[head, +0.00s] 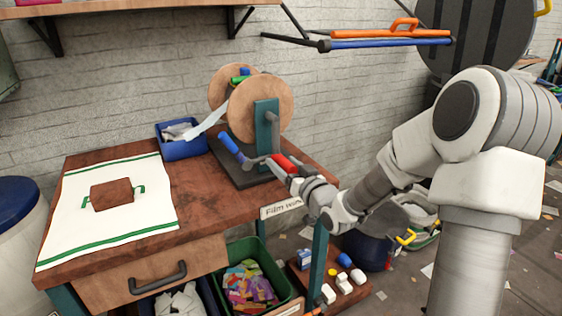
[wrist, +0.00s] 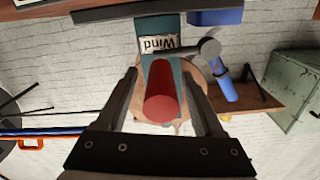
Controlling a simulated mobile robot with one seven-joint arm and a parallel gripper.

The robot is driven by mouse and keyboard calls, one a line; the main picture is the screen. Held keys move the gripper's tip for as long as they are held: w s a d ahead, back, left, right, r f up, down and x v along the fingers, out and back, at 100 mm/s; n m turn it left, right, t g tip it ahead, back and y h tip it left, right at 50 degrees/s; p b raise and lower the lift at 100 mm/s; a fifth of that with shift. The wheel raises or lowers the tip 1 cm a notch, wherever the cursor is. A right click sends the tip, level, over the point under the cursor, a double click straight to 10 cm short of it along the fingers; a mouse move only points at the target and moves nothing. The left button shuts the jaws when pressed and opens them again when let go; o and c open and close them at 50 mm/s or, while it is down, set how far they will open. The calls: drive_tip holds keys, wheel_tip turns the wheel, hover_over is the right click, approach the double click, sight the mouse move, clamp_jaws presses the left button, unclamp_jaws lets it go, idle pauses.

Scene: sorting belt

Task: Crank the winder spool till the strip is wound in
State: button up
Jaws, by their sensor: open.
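The winder (head: 258,106) stands at the right end of the workbench, with round wooden flanges and a teal post (head: 263,140). A pale strip (head: 209,122) slopes from the spool down to the left, its end loose near a blue bin. A grey crank arm (head: 272,132) hangs down the post. My gripper (head: 285,172) is at the red handle (head: 281,162). In the wrist view the red handle (wrist: 163,100) lies between my open fingers (wrist: 162,75), with gaps on both sides. A blue-handled lever (head: 229,144) is left of it, also in the wrist view (wrist: 224,87).
A white cloth with green stripes (head: 145,213) carries a brown block (head: 112,194). Below are a green crate (head: 282,284) and a red tray of small items. A shelf (head: 160,23) overhangs the wall.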

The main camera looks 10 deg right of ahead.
idle(0.3)
clamp_jaws()
drive_tip(key=shift+d, duration=0.1)
idle(1.2)
